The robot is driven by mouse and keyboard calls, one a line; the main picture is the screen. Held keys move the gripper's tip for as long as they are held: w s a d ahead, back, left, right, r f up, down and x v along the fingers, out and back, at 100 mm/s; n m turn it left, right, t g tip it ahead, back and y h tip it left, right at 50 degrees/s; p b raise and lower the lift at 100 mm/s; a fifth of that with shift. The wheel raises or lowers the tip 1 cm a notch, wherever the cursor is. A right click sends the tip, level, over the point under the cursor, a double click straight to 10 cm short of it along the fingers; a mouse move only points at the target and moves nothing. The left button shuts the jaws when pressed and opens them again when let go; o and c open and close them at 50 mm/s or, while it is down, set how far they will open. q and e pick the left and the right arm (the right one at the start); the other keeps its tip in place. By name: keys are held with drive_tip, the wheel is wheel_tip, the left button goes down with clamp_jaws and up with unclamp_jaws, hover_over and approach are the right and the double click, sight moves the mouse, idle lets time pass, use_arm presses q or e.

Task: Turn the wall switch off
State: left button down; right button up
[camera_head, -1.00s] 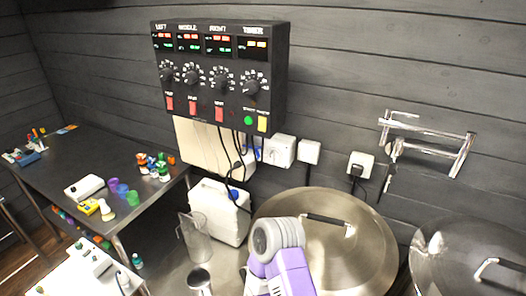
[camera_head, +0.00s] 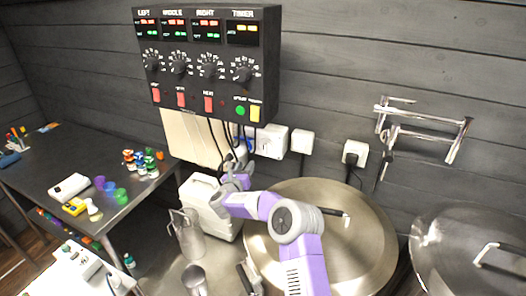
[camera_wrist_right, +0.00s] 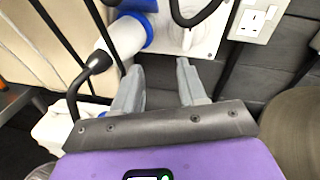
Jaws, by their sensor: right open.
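Several fittings are on the dark plank wall: a white plate (camera_head: 272,142) with a blue-and-white plug, a white socket (camera_head: 302,141) to its right, and a white fitting with a black plug (camera_head: 355,153). Which one is the wall switch I cannot tell. My right gripper (camera_head: 232,168) is raised below and left of the white plate. In the right wrist view its fingers (camera_wrist_right: 159,70) are apart and empty, below the plate (camera_wrist_right: 203,42) and its blue-and-white plug (camera_wrist_right: 128,32). The white socket (camera_wrist_right: 257,18) shows at upper right there, with a small rocker. My left gripper is not in view.
A black control box (camera_head: 208,60) hangs above, with dark cables dropping beside my gripper. Steel vessel lids (camera_head: 365,235) are at right. A dark table (camera_head: 60,160) is at left.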

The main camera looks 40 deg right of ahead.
sight(263, 147)
drive_tip(key=shift+w+d+r+m+g+h+p, duration=0.3)
drive_tip(key=shift+d+r+m, duration=0.35)
drive_tip(key=shift+d, duration=1.05)
drive_tip(key=shift+w+d+r+m+g+h+p, duration=0.3)
drive_tip(key=shift+d+m, duration=0.5)
drive_tip(key=shift+d, duration=0.85)
drive_tip(key=shift+w+d+r+m+g+h+p, duration=0.15)
drive_tip(key=shift+w+d+r+m+g+h, duration=0.4)
drive_tip(key=shift+d, duration=1.15)
drive_tip(key=shift+s, duration=0.2)
drive_tip(key=shift+c, duration=0.4)
clamp_jaws()
